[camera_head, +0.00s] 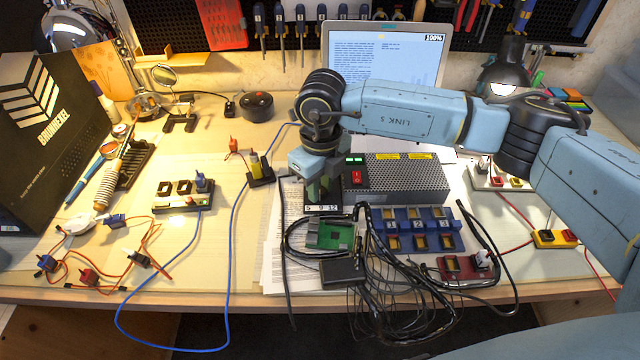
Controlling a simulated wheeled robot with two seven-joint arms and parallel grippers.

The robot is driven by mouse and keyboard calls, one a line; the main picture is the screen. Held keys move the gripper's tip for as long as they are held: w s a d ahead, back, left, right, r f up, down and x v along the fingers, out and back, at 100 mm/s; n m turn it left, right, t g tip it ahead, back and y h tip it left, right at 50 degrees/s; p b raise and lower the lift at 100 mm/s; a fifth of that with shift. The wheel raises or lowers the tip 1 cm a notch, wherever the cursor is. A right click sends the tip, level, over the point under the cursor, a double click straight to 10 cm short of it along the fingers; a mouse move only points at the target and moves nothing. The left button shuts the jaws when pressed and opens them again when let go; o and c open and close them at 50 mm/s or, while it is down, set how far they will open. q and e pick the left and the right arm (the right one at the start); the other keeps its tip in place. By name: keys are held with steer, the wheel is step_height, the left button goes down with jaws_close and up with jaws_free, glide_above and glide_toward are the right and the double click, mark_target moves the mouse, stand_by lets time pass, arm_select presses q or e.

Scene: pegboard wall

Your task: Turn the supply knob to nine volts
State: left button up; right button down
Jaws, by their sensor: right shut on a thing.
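The power supply (408,178) is a grey box with a perforated top, yellow labels, small green displays and a red switch. It stands in the middle of the table. My right gripper (323,190) points down just above this plate and is shut on the supply knob. The fingers hide the knob, so I cannot tell which number its pointer faces. My left gripper is not in view.
My right arm crosses above the supply. Black cables and a green circuit board (330,234) lie just in front, beside a blue parts tray (459,240). A laptop (385,50) stands behind. A blue wire loops over the front edge. The table at left centre is partly clear.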

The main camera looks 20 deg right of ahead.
mark_target(321, 189)
stand_by(0.3)
steer(key=c, duration=1.2)
jaws_free()
steer(key=shift+r, duration=0.3)
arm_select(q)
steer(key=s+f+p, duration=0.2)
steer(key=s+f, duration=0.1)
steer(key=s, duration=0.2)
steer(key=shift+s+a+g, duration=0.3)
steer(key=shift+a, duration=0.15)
arm_select(e)
step_height(321, 189, up, 13)
steer(key=shift+d+f, duration=0.1)
